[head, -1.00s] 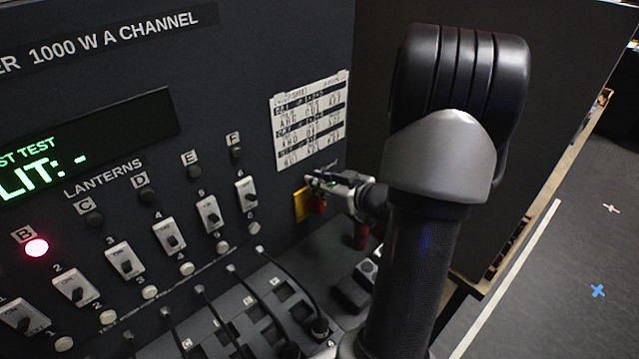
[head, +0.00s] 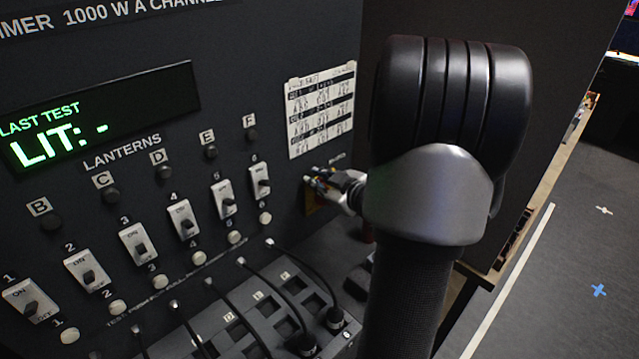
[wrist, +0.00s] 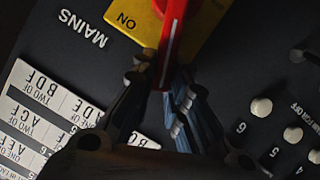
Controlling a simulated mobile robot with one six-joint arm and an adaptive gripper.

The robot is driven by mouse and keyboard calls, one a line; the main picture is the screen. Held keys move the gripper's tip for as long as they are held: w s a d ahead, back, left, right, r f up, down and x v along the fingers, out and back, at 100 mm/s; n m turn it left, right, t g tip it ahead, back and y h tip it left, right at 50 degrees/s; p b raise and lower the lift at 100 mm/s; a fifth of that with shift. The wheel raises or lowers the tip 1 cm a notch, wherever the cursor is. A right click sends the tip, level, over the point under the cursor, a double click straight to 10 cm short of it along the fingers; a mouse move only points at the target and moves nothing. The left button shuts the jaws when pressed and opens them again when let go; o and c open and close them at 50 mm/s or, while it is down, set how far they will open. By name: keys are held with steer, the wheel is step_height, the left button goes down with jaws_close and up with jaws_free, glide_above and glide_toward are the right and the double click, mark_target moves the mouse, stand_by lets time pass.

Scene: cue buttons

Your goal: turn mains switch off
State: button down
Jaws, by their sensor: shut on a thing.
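The mains switch has a yellow plate (wrist: 131,22) and a red lever (wrist: 171,42) in the wrist view, with "MAINS" printed on the dark panel beside it. An "ON" label on the plate reads upside down there. My gripper (wrist: 160,78) is shut on the red lever, with a finger on either side of its near end. The far end of the lever runs out of the top of the view. In the head view my gripper (head: 318,186) is at the switch, far right on the panel. It hides most of the yellow plate (head: 311,207).
Rocker switches, such as number 6 (head: 260,181), and round buttons line the panel left of my gripper. A printed chart (head: 321,110) is above it. Cables (head: 292,300) and sockets lie below. The display (head: 95,115) reads "LIT: -". Lamp B (head: 51,222) is dark.

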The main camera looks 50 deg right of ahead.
steer(key=c, duration=1.6)
jaws_free()
steer(key=shift+o, duration=0.2)
steer(key=v, duration=1.2)
steer(key=shift+f, duration=0.1)
